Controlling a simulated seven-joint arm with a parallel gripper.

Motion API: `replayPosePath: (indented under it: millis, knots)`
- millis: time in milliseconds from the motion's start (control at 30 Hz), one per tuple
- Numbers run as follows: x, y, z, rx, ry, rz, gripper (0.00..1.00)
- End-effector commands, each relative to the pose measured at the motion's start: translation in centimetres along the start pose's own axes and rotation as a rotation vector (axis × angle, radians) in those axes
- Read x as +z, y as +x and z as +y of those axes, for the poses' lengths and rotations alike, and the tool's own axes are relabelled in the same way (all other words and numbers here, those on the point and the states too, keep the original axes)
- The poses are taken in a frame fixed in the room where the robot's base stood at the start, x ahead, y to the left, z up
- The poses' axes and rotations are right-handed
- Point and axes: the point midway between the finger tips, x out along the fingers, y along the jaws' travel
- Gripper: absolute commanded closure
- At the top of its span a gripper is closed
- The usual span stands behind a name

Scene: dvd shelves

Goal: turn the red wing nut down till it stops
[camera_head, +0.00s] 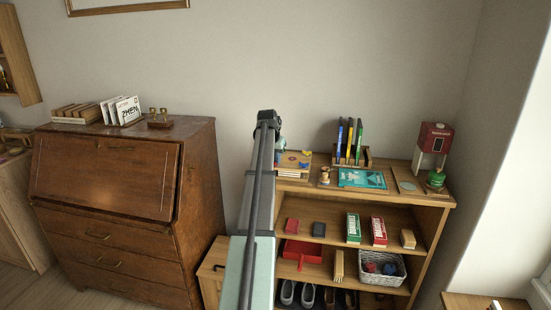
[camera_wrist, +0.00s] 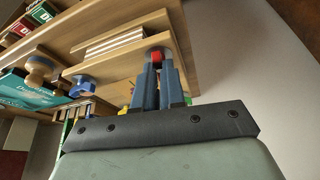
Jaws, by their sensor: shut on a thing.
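The red wing nut (camera_wrist: 156,57) shows between the tips of my gripper's two blue-grey fingers (camera_wrist: 157,68) in the wrist view. The fingers are closed on it, and they cover most of it. It sits at the end of a wooden board (camera_wrist: 115,68); how far it is down its thread is hidden. A blue wing nut (camera_wrist: 82,86) stands on the same board, apart from my fingers. In the head view my arm hides the red wing nut, and the board (camera_head: 292,161) shows just right of the arm on the shelf top.
A turquoise box (camera_head: 362,179), a wooden knob-shaped piece (camera_head: 325,175) and a rack of upright cases (camera_head: 350,150) stand to the right on the shelf top. A red dispenser (camera_head: 434,140) stands at the far right. The wall is close behind.

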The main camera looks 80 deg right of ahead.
Motion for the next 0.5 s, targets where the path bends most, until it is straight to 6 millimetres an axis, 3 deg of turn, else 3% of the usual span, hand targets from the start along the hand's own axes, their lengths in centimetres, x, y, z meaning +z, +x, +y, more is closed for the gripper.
replayPosePath:
  millis: [500]
  knots:
    - [-0.04,0.0,-0.11,0.035,0.081,-0.002,1.0]
